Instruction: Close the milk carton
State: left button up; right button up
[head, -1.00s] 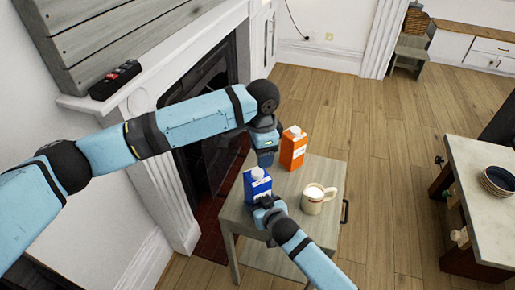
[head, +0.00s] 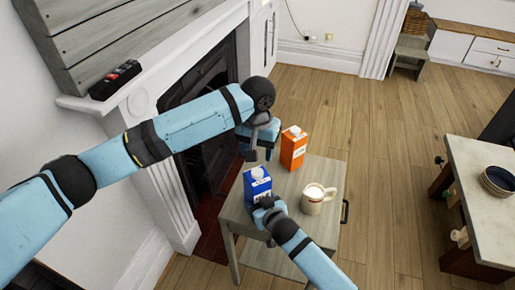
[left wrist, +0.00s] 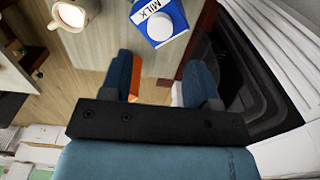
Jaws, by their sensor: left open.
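The blue milk carton (head: 258,185) stands upright on the small grey table. Its round white top piece shows in the left wrist view (left wrist: 160,26), beside the word MILK; I cannot tell whether it is closed. My left gripper (head: 260,152) is open and empty, above the table's far left side, behind and apart from the carton. Its two spread fingers show in the left wrist view (left wrist: 159,90). My right gripper (head: 262,208) is at the near side of the blue carton; its fingers are too small and partly hidden to tell whether they grip it.
An orange carton (head: 293,149) stands on the grey table (head: 289,187), close to my left gripper. A cream mug (head: 314,203) with white contents stands to the right of the blue carton. The fireplace (head: 205,120) is close on the left.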

aim_at(257, 172)
pick_arm(q)
jog(key=shift+f, duration=4)
jog(key=shift+c, duration=0.4)
jog(key=c, duration=0.8)
jog(key=m, duration=0.5)
jog(key=shift+c, duration=0.2)
jog(key=m, duration=0.3)
jog(key=shift+m, duration=0.3)
jog(key=o, duration=1)
jog(key=shift+r, duration=0.1)
